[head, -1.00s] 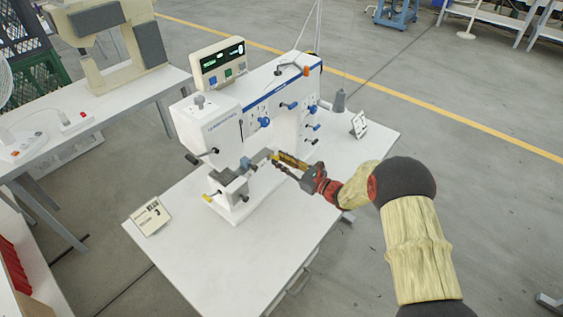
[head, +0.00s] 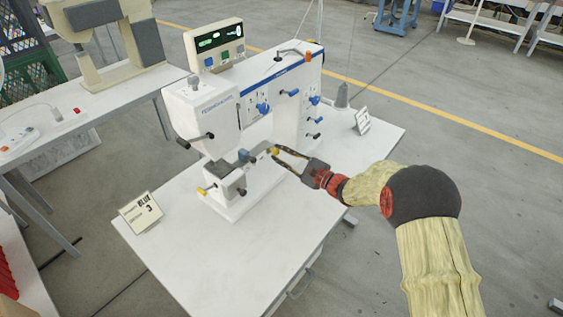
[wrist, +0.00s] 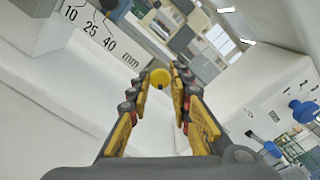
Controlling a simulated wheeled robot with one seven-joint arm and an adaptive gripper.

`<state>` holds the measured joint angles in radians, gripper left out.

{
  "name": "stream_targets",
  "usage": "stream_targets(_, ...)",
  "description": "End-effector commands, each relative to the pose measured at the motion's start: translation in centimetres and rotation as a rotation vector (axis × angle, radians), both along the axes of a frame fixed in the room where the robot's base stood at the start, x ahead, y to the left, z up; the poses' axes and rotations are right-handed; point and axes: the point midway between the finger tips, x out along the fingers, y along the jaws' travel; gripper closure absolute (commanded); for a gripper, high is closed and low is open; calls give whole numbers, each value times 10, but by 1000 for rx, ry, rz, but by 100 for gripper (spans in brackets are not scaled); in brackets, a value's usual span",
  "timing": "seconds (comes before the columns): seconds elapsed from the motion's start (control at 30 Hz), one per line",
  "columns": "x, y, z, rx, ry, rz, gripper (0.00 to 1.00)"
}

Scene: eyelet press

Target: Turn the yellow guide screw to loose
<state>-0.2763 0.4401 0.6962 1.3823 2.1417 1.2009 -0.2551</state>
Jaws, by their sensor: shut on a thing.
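The yellow guide screw (wrist: 160,78) shows as a round yellow knob between my fingertips in the wrist view. In the head view it is a small yellow spot (head: 275,150) at the right end of the grey bar on the white press (head: 252,188). My gripper (head: 279,153) reaches it from the right, and its two fingers are shut on the knob's sides. The fingertips also show in the wrist view (wrist: 161,73). The screw's shaft is hidden behind the knob. A second yellow knob (head: 202,190) is at the lower left of the press.
A scale plate (wrist: 90,30) reading 10, 25, 40 mm is at upper left in the wrist view. Blue knobs (head: 263,107) line the press body. A card (head: 141,212) stands on the white table (head: 240,265), whose front is clear.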

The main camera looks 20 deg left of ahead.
Motion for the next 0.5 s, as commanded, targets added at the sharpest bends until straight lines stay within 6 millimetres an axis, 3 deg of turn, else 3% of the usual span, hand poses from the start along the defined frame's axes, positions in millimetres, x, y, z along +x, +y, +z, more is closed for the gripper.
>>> stream_targets(0.5, -1, 0, -2, -189, -453, -1, 100)
